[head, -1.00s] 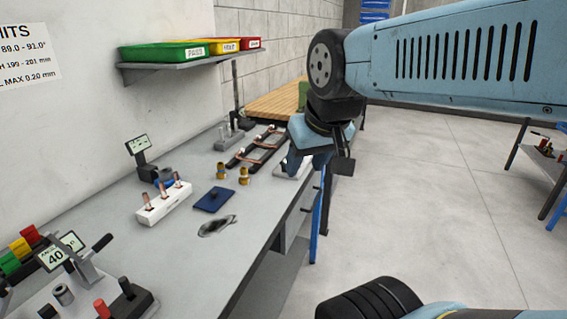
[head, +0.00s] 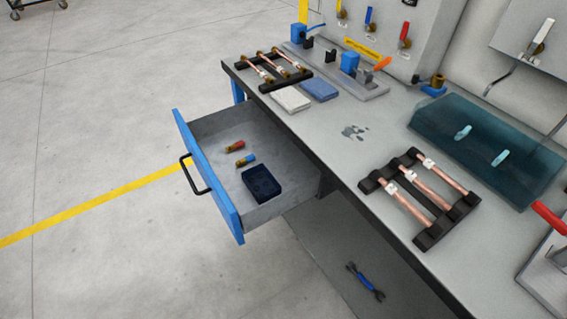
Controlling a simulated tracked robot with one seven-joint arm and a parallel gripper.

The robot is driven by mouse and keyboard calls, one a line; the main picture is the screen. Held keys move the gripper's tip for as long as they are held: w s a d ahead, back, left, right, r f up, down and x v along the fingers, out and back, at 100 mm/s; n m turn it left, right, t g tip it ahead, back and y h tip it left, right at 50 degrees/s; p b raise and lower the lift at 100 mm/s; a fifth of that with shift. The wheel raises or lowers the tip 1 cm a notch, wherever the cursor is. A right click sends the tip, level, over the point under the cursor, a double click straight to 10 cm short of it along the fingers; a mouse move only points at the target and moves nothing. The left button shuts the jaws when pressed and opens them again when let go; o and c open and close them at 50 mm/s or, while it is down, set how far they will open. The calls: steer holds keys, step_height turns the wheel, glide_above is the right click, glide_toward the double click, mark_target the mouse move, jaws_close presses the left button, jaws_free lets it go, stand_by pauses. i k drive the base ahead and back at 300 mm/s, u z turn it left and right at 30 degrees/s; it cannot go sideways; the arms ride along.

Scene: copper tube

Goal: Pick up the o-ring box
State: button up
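A small dark blue open-topped box (head: 261,184), which looks like the o-ring box, sits in the open drawer of the bench. It is in the drawer's front right corner, close to the side wall. Its contents are too small to tell. The drawer (head: 206,136) is pulled out, with a blue front and a black handle. My gripper is not in the head view now.
In the drawer lie a red-and-brass piece (head: 235,146) and a blue-and-brass piece (head: 245,160). On the bench are a black rack with copper tubes (head: 413,194), a teal transparent cover (head: 470,146) and two cloths (head: 319,90). A blue-handled tool (head: 364,281) lies below. Open floor is left.

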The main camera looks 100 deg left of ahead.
mark_target(263, 186)
steer(key=u, duration=0.65)
steer(key=k, duration=0.1)
steer(key=z, duration=0.35)
steer(key=i, duration=0.15)
steer(key=u, duration=2.55)
steer(key=i, duration=0.2)
steer(key=u, duration=1.6)
steer(key=k, duration=1)
steer(key=z, duration=0.35)
steer(key=i, duration=0.55)
steer(key=z, duration=0.05)
